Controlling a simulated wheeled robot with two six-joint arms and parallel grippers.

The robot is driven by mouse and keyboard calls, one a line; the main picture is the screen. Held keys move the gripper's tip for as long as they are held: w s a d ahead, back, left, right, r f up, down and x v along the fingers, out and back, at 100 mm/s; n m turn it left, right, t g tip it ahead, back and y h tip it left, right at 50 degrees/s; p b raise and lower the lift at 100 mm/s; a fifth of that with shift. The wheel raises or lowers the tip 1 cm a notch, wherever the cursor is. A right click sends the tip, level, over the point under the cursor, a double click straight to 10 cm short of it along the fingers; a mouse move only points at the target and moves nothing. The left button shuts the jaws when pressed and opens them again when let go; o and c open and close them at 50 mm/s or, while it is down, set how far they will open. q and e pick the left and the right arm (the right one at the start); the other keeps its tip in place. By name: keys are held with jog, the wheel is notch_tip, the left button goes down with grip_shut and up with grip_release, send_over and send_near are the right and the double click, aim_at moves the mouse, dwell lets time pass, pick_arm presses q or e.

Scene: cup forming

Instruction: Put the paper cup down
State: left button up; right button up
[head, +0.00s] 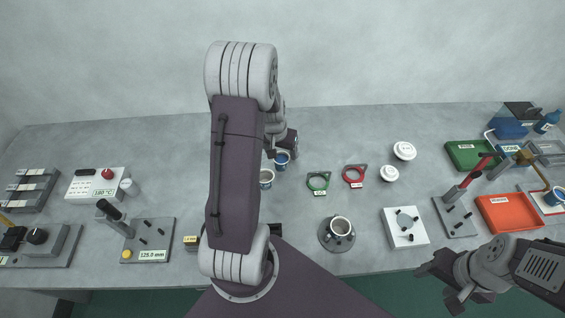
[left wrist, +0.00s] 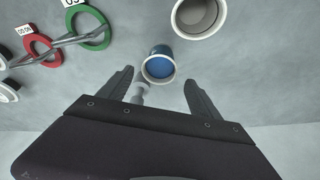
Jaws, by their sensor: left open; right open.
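A blue paper cup with a pale rim (head: 282,160) stands on the grey table, just right of my left arm. In the left wrist view the blue cup (left wrist: 158,66) shows between and a little beyond the fingertips. My left gripper (left wrist: 158,80) is open, with a finger on each side and space between fingers and cup; in the head view it is mostly hidden behind its own arm. A larger white cup (head: 266,178) stands close by and also shows in the left wrist view (left wrist: 199,14). My right gripper (head: 438,286) is open and empty near the front right edge.
A green ring (head: 318,181) and a red ring (head: 354,175) lie right of the cups. Another cup (head: 340,226) sits on a round base in front. White lids (head: 404,150), a green tray (head: 464,154) and an orange tray (head: 509,211) are on the right.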

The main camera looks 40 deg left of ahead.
aim_at(282, 158)
pick_arm(q)
notch_tip(282, 158, down, 4)
jog(key=shift+d, duration=0.1)
jog(key=shift+w+f, duration=0.15)
jog(key=shift+f, duration=0.2)
jog(key=shift+w+f, duration=0.15)
jog(key=shift+w, duration=0.05)
jog(key=shift+s, duration=0.1)
jog(key=c, duration=1.4)
jog(key=shift+r, duration=0.2)
